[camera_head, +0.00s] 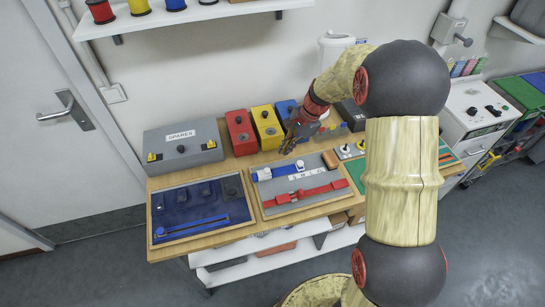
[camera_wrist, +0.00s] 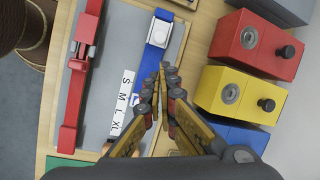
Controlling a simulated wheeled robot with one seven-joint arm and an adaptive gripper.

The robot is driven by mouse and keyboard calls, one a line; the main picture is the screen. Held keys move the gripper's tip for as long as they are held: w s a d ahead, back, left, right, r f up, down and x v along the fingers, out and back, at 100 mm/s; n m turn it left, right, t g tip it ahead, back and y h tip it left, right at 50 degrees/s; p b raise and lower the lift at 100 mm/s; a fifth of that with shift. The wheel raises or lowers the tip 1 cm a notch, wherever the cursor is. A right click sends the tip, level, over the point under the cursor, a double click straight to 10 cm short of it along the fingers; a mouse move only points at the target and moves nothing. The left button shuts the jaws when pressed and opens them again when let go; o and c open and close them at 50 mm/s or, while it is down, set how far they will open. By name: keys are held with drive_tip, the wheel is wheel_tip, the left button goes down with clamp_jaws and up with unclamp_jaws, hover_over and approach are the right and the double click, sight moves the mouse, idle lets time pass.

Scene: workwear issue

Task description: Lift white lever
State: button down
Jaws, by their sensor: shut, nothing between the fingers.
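A grey panel (camera_head: 282,187) in a wooden tray lies mid-bench. My fingers hide part of the blue fixture. My gripper (camera_head: 288,148) is shut and empty above the panel's back edge, fingers pointing down.
A red clamp-like bar (camera_head: 305,192) and a white size label (camera_wrist: 124,100) sit on the panel. Red (camera_head: 240,132), yellow (camera_head: 267,127) and blue boxes (camera_head: 286,110) stand close behind. A blue panel (camera_head: 200,208) lies left. A shelf (camera_head: 190,17) hangs above.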

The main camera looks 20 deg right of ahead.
sight(264, 172)
drive_tip(key=shift+s+m, duration=0.2)
drive_tip(key=shift+m, duration=0.2)
drive_tip(key=b+x, duration=0.2)
drive_tip(key=x, duration=0.8)
drive_tip(key=shift+r, duration=0.15)
drive_tip(key=shift+a+r+p, duration=0.15)
drive_tip(key=shift+r+p, duration=0.05)
drive_tip(key=shift+p, duration=0.55)
drive_tip(key=shift+h, duration=0.3)
